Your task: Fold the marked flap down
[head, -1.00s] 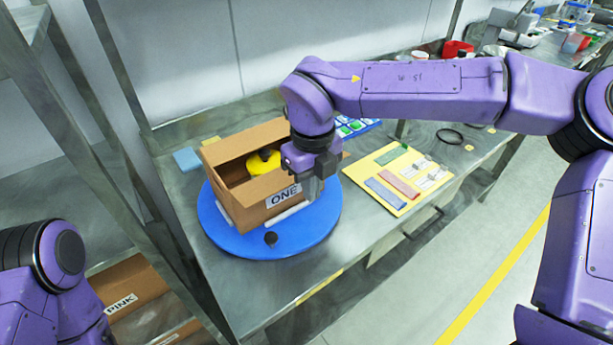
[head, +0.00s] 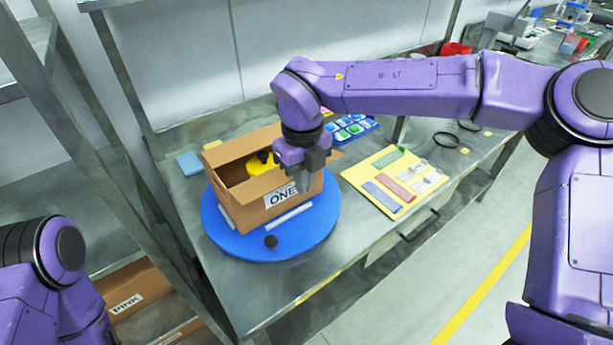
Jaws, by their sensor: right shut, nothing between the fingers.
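An open brown cardboard box (head: 250,208) stands on a round blue turntable (head: 312,232). Its front face carries a white label reading ONE (head: 281,196). A back flap (head: 240,146) stands raised along the far edge, and a bit of flap (head: 334,156) shows at the right behind my gripper. I cannot tell which flap is the marked one. A yellow round thing with a dark knob (head: 260,163) is inside the box. My right gripper (head: 307,186) is shut and empty, pointing down at the box's right front corner, hiding that corner. Contact is unclear. My left gripper is out of view.
White bars (head: 289,216) and a black knob (head: 271,241) are on the turntable. A yellow board with coloured strips (head: 396,181) lies to the right, a blue tray (head: 352,130) behind. A blue block (head: 189,163) lies at left. The bench front is clear.

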